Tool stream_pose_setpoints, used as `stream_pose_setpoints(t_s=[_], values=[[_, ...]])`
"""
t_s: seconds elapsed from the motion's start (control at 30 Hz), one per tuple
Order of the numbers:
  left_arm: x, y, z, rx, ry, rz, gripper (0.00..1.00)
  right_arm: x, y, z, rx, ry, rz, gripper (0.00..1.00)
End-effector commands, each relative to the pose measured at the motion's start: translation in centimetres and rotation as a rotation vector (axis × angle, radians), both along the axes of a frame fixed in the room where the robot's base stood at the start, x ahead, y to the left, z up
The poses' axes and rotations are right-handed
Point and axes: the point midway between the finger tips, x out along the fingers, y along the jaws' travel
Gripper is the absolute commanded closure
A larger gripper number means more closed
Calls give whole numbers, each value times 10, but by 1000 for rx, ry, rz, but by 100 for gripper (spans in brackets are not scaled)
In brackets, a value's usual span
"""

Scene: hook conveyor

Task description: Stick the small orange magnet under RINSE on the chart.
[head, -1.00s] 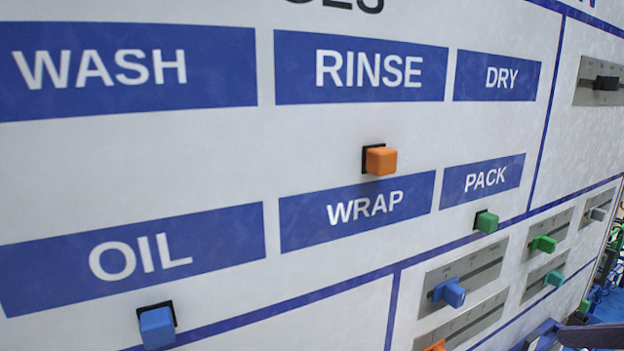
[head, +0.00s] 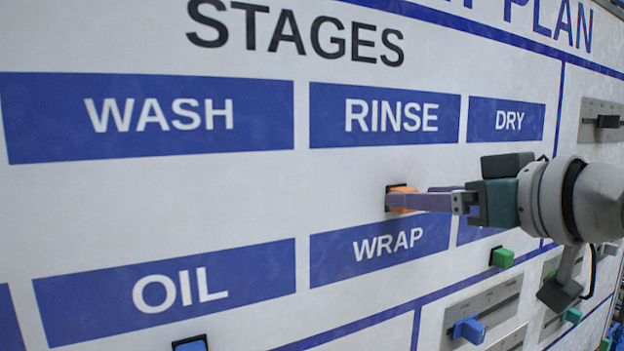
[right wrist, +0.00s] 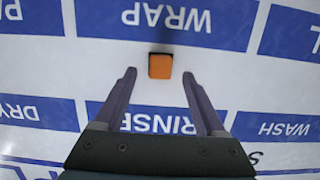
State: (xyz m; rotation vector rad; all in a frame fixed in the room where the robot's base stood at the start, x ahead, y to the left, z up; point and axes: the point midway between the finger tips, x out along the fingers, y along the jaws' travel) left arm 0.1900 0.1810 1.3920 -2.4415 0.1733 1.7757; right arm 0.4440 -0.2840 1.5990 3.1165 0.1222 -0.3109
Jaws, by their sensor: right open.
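The small orange magnet (head: 403,188) is on the white chart below the blue RINSE label (head: 385,117) and just above the WRAP label (head: 380,249). It has a black base that looks flat against the chart. My right gripper (head: 396,201) reaches in from the right, and its purple fingers partly hide the magnet in the head view. In the right wrist view, which is upside down, the magnet (right wrist: 160,66) lies between the tips of the spread fingers, with a gap on each side. The right gripper is open. My left gripper is not in view.
A green magnet (head: 502,257) sits below and right, and a blue magnet (head: 190,344) shows at the bottom edge under OIL. Slider panels, one with a blue knob (head: 469,330), are at the lower right. The chart around RINSE is otherwise clear.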

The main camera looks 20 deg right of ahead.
Motion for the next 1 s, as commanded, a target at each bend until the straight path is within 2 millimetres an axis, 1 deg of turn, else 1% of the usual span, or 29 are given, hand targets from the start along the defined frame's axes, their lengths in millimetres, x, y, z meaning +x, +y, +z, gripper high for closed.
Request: stream_pose_setpoints(t_s=[0.03,0.2,0.5,0.57,1.0], values=[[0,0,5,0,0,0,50,5,0,2,2,0,-2,27],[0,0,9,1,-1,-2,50,16,1,-3,0,1,0,27],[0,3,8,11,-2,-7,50,17,2,-5,-1,1,0,27],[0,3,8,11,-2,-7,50,17,2,-5,-1,1,0,33],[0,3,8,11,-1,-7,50,17,2,-5,-1,1,0,82]])
